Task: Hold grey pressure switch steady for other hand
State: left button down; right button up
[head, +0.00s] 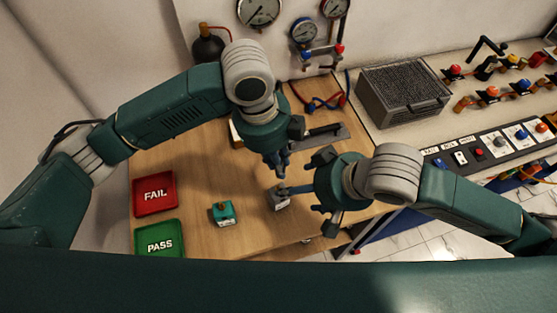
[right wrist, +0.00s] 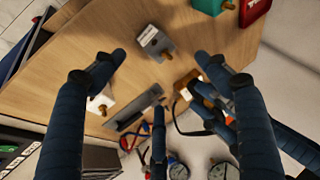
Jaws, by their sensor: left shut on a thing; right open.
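The grey pressure switch (head: 279,200), a small grey block with a pale label, is just below my left fingertips in the head view. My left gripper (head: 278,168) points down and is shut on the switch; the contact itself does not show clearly. My right gripper (head: 308,192) is open and empty, close on the right, one finger overlapping the switch's edge in the head view. Its spread fingers (right wrist: 160,58) frame the switch without closing on it.
A teal switch (head: 223,213) stands on the wooden table, near a red FAIL tray (head: 154,194) and a green PASS tray (head: 159,240). A grey plate (head: 327,137) lies behind the grippers. A grey bin (head: 404,94) and a control panel are at the right.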

pick_arm(q)
jog(key=shift+r+p, duration=2.5)
jog(key=shift+r, duration=0.35)
jog(key=shift+f, duration=0.1)
